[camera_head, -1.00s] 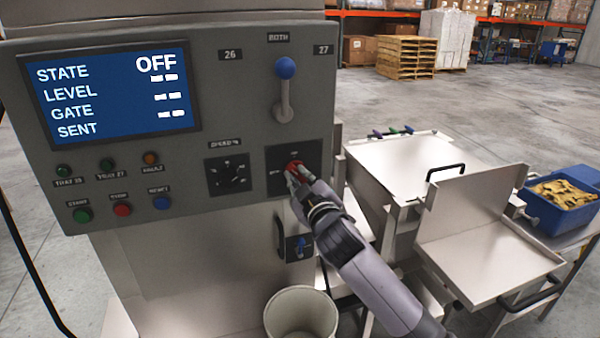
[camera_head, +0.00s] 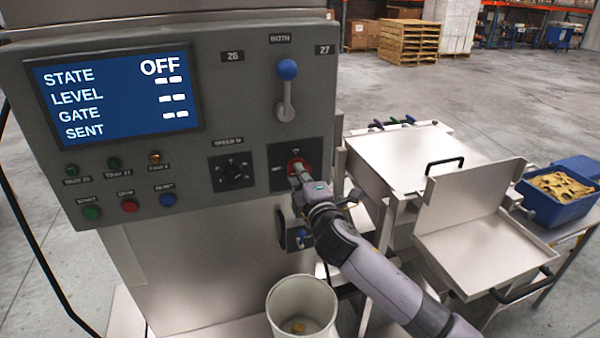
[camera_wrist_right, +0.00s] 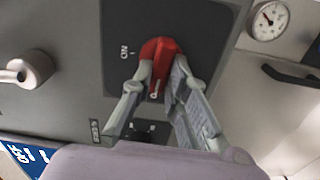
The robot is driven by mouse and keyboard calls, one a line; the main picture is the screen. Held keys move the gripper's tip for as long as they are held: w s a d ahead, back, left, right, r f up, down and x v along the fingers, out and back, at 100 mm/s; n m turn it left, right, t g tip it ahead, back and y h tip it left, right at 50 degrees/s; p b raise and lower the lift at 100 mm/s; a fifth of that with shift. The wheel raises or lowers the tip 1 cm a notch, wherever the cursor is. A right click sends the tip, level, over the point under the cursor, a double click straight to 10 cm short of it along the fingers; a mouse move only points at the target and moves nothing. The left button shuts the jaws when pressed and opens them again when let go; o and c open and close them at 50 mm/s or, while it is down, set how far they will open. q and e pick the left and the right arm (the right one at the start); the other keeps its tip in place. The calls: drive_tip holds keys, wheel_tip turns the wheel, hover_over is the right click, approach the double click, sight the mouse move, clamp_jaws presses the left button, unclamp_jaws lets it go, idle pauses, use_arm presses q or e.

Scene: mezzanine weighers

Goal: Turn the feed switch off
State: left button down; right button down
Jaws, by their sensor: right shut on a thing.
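The feed switch (camera_head: 297,165) is a red rotary knob on a dark plate at the lower right of the grey control panel. My right gripper (camera_head: 302,174) reaches it from the lower right and covers part of it. In the right wrist view the red knob (camera_wrist_right: 158,66) sits between the two fingers of the right gripper (camera_wrist_right: 156,92), which are shut on it. An "ON" mark shows left of the knob there. The panel's screen (camera_head: 115,95) reads STATE OFF. My left gripper is not in view.
A blue-knobbed lever (camera_head: 287,85) stands above the switch, and a black speed dial (camera_head: 233,173) is to its left. Push buttons (camera_head: 130,206) line the lower left. A pale bucket (camera_head: 302,306) stands below. Steel hoppers and a blue bin (camera_head: 560,204) are at right.

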drive_tip(key=shift+n, duration=0.5)
drive_tip(key=c, duration=1.6)
unclamp_jaws()
drive_tip(key=shift+o, duration=0.2)
drive_tip(key=v, duration=1.2)
